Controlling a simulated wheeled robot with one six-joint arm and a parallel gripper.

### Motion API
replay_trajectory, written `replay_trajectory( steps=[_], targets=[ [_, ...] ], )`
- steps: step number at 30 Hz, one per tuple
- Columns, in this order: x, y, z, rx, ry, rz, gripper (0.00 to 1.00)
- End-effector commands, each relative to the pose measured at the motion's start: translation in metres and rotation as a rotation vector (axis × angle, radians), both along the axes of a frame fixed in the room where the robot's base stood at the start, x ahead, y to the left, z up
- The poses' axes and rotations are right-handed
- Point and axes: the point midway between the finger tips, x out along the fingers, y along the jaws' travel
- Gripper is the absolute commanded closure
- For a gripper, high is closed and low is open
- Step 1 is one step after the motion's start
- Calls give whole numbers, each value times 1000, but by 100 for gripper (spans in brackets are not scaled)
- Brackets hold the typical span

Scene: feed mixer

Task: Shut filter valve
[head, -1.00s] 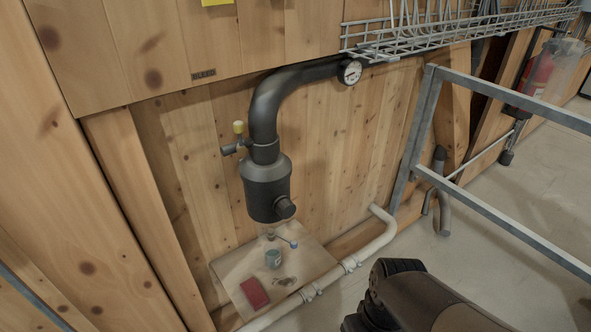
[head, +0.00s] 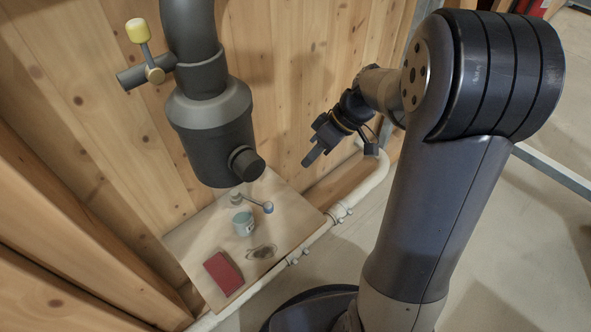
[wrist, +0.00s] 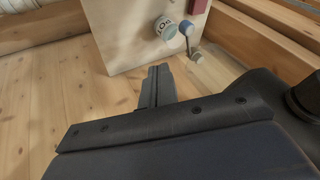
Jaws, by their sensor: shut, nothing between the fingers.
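A dark filter canister (head: 212,125) hangs on a thick black pipe. On its upper left is a side stub with a small lever and a yellow knob (head: 138,30), which points up. Below the canister a small valve with a lever ending in a blue knob (head: 267,207) stands over the board; the lever points right. It also shows in the wrist view, with the knob (wrist: 187,29) near the top. My gripper (head: 308,161) is right of the canister, apart from both levers. Its fingers (wrist: 154,86) are together and empty. I cannot tell which lever is the filter valve.
The board (head: 192,237) carries a blue-grey cup (head: 243,223), a red block (head: 222,272) and a dark stain. A pale pipe (head: 334,215) runs along its right edge. Wooden walls stand behind and at left. Open floor lies at right.

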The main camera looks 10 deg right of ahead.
Motion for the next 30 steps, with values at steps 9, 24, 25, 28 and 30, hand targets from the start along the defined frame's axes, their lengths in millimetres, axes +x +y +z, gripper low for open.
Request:
replay_trajectory(
  steps=[9, 24, 25, 28, 30],
  targets=[
    [-5, 36, -57, 0, 7, 2, 100],
    [-31, 78, -83, -4, 3, -2, 100],
    [-32, 79, -83, -4, 3, -2, 100],
    [-32, 79, -82, -5, 2, -3, 100],
    [-32, 79, -82, -5, 2, -3, 100]
  ],
)
